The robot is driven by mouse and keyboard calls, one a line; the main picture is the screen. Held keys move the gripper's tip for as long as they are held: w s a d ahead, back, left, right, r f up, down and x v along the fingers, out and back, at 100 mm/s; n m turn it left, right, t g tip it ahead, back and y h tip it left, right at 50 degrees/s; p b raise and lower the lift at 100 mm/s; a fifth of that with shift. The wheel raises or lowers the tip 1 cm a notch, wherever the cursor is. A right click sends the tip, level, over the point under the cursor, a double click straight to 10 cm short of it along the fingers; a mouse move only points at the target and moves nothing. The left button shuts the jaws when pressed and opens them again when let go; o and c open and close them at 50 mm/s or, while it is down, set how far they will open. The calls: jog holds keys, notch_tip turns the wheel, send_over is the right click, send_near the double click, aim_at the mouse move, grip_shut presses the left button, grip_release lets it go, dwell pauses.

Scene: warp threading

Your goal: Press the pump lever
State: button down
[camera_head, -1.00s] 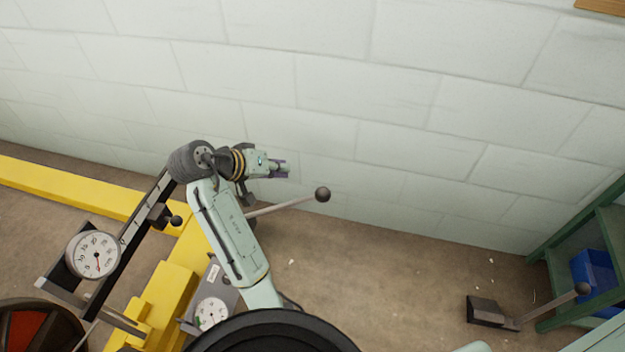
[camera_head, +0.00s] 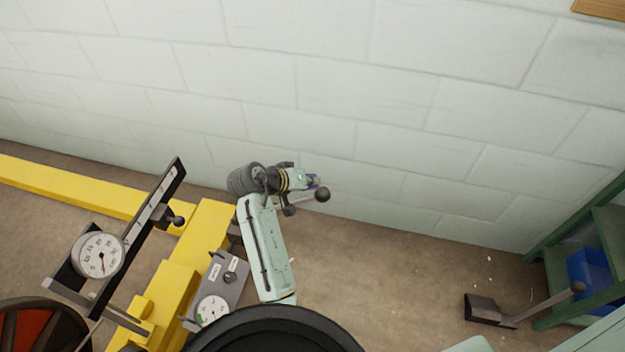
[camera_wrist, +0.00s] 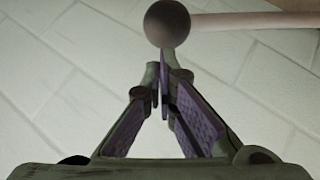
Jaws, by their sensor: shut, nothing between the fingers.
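A lever with a dark ball knob (camera_head: 322,194) stands out in front of the pale wall. Its light rod is mostly hidden behind my arm in the head view. My gripper (camera_head: 313,181) is right at the knob. In the wrist view the purple-padded fingers (camera_wrist: 163,68) meet at their tips with nothing between them. The knob (camera_wrist: 167,23) is just beyond the tips and its rod (camera_wrist: 245,20) runs off to the right. Whether the tips touch the knob I cannot tell.
A yellow frame (camera_head: 205,231) with a round dial (camera_head: 100,255) and a grey gauge box (camera_head: 228,281) lies at the left. A second ball-ended lever (camera_head: 545,303) is on the floor at the right, near a green shelf (camera_head: 553,270) with a blue bin (camera_head: 590,268).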

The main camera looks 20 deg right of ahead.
jog(key=s+d+f+y+b, duration=0.1)
jog(key=s+d+f+b, duration=0.1)
jog(key=f, duration=0.6)
jog(key=s+d+f+m+t+y+b, duration=0.1)
jog(key=s+d+f+y+b, duration=0.1)
jog(key=d+f, duration=0.3)
jog(key=s+d+f+m+t+y+b, duration=0.1)
jog(key=s+d+f+b, duration=0.3)
jog(key=f, duration=0.7)
jog(key=shift+s, duration=0.1)
jog(key=s+a+r+p, duration=0.1)
jog(key=s+r+p, duration=0.1)
jog(key=r, duration=0.4)
jog(key=s+a+r+p, duration=0.1)
jog(key=s+r, duration=0.1)
jog(key=r, duration=0.5)
jog(key=shift+a+r+t+p, duration=0.3)
jog(key=shift+t+p, duration=0.05)
jog(key=shift+t, duration=0.05)
